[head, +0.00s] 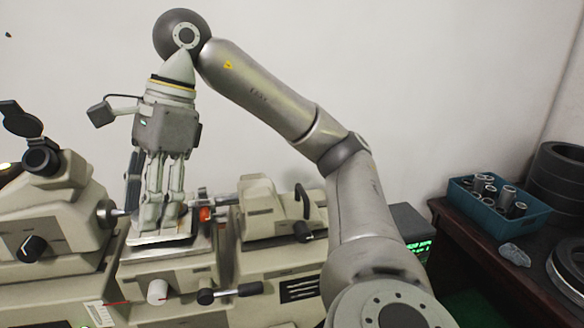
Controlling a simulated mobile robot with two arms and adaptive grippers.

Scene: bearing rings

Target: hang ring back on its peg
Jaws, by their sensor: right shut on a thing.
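My right gripper (160,228) points down over the grey machine's middle carriage (165,262), at the left of the head view. Its fingers are shut, close above a flat metal plate on the carriage. The ring in its grip is hidden by the fingers, so I cannot make out its outline or tilt. I cannot pick out a peg for certain. A short metal spindle (118,213) sticks out of the left machine head (62,215), beside the fingers. My left gripper is not in view.
The tailstock (275,208), with a black lever, stands right of the gripper. On the dark table at right are a blue bin (535,218) of several metal sleeves, a clear crumpled bag (515,253) and stacked black rings (560,178). My arm arches over the machine.

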